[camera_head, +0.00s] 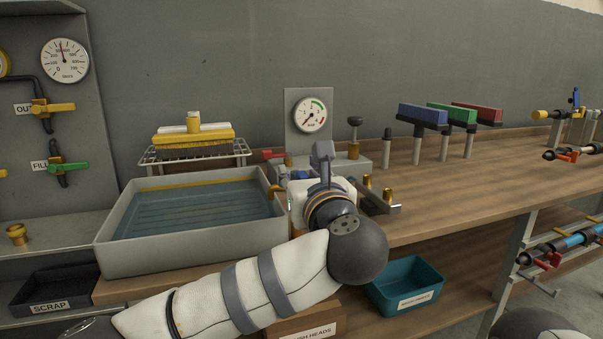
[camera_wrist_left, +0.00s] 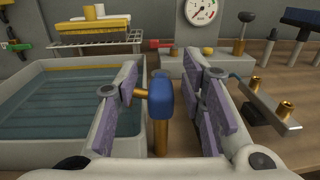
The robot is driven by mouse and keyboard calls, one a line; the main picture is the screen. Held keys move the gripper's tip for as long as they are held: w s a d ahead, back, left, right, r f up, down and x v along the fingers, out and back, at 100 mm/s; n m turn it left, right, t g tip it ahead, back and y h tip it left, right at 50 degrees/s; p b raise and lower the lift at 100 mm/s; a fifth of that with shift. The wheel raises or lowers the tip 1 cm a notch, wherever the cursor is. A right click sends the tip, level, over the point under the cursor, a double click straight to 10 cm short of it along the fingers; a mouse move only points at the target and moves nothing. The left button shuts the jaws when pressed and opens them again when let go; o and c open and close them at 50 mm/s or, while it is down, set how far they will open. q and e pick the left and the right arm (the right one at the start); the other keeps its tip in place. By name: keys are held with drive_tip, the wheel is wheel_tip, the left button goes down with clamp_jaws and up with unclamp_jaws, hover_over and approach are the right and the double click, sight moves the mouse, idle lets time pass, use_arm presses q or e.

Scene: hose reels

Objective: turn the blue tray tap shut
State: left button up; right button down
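The blue tray tap (camera_wrist_left: 160,95) stands on a brass post right of the water tray, its brass spout pointing left. In the left wrist view it sits between the two purple-padded fingers of my left gripper (camera_wrist_left: 167,98). The gripper is open, with a clear gap on the right of the tap. The left finger is close to the spout; I cannot tell whether they touch. In the head view my left gripper (camera_head: 308,181) mostly hides the tap, and only a bit of blue (camera_head: 299,174) shows. My right gripper is not in view.
The grey water tray (camera_head: 190,255) is just left of the gripper. A metal bracket with brass fittings (camera_wrist_left: 268,107) stands close on the right. A pressure gauge (camera_head: 310,115) and a red-handled valve (camera_head: 273,154) are behind.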

use_arm(q)
clamp_jaws()
